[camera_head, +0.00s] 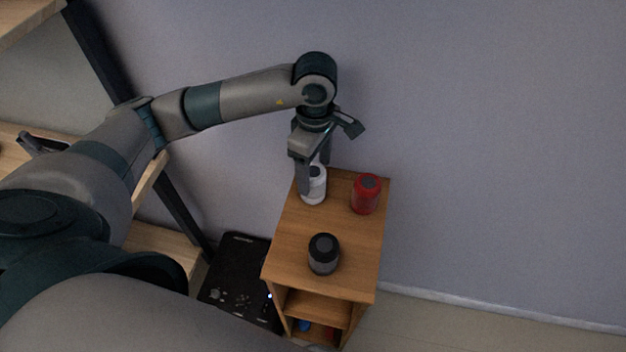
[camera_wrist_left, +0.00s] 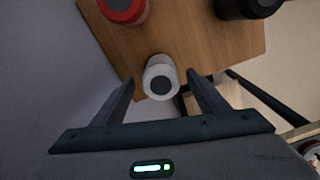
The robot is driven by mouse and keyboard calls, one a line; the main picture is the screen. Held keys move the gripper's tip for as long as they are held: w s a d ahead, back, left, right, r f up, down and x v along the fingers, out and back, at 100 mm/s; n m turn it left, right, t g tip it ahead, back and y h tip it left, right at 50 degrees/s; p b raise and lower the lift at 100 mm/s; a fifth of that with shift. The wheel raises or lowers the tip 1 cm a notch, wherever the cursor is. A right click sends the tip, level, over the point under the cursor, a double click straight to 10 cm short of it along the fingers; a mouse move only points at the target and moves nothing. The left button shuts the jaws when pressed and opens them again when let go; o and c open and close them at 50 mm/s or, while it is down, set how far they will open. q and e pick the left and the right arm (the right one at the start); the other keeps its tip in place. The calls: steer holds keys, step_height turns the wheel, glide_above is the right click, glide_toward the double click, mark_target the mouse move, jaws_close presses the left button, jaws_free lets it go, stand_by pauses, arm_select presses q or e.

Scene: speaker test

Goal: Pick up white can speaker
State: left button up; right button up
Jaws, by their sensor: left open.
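The white can speaker (camera_head: 315,188) stands upright at the back left of the small wooden cabinet's top (camera_head: 297,228). In the left wrist view the white speaker (camera_wrist_left: 160,78) shows its dark round top, between and just beyond the two fingers. My left gripper (camera_head: 314,178) points down over it in the head view and partly covers it. Its fingers are open, one to each side of the speaker in the left wrist view (camera_wrist_left: 162,92). I cannot tell whether a finger touches it. My right gripper is not in view.
A red can speaker (camera_head: 366,194) stands to the right of the white one. A black can speaker (camera_head: 324,254) stands nearer the front edge. A wooden shelf with a dark frame (camera_head: 185,208) is at left, and a black box (camera_head: 238,276) stands beside the cabinet. The wall is close behind.

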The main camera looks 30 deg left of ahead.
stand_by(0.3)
arm_select(q)
steer(key=shift+s+a+f+p, duration=0.1)
steer(key=shift+f+p, duration=0.8)
step_height(320, 180, down, 2)
steer(key=shift+a+f+p, duration=0.1)
steer(key=shift+p, duration=0.4)
steer(key=shift+f, duration=0.6)
steer(key=c, duration=1.3)
steer(key=shift+r, duration=0.1)
steer(key=shift+c, duration=0.2)
